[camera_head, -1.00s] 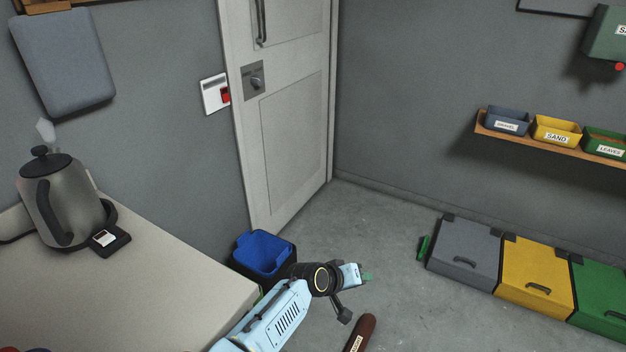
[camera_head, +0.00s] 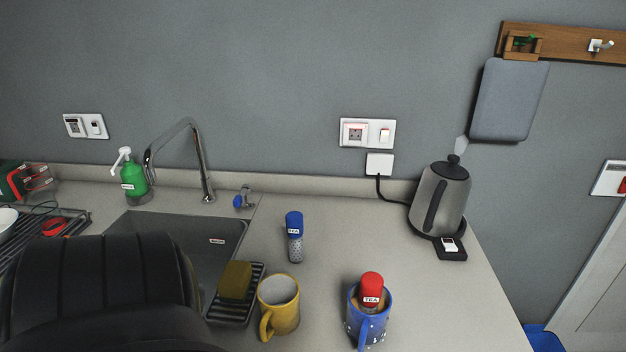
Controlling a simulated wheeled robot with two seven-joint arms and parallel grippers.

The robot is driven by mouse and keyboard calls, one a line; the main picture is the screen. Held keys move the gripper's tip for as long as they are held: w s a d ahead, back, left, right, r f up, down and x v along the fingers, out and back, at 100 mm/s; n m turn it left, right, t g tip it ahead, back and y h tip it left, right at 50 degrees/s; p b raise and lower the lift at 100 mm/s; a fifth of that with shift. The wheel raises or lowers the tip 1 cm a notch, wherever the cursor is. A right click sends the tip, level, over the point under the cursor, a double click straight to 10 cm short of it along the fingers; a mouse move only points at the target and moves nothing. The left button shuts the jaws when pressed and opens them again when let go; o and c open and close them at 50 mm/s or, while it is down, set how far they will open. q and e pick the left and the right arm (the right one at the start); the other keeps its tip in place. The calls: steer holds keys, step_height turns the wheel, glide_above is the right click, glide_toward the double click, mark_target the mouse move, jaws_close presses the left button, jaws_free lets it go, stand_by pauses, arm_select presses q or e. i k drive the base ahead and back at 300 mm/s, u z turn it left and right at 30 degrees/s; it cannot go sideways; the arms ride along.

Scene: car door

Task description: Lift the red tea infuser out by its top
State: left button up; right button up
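The red tea infuser (camera_head: 371,286) stands in a blue mug (camera_head: 366,328) at the front of the counter. Its red top, with a white TEA label, sticks up above the rim; its lower part is hidden in the mug. A similar infuser with a blue top (camera_head: 294,228) stands upright on the counter, behind and left of the blue mug. Neither of my grippers shows in the head view now.
A yellow mug (camera_head: 279,306) stands left of the blue mug, beside a sponge (camera_head: 235,281) on a black rack. A steaming kettle (camera_head: 440,200) stands at the right. The sink (camera_head: 190,234) lies left. The counter (camera_head: 345,231) between blue-topped infuser and kettle is clear. A large black shape covers the lower left.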

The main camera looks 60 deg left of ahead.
mark_target(372, 283)
steer(key=u, duration=0.85)
steer(key=k, duration=1.1)
steer(key=u, duration=0.25)
steer(key=i, duration=0.95)
steer(key=u, duration=0.1)
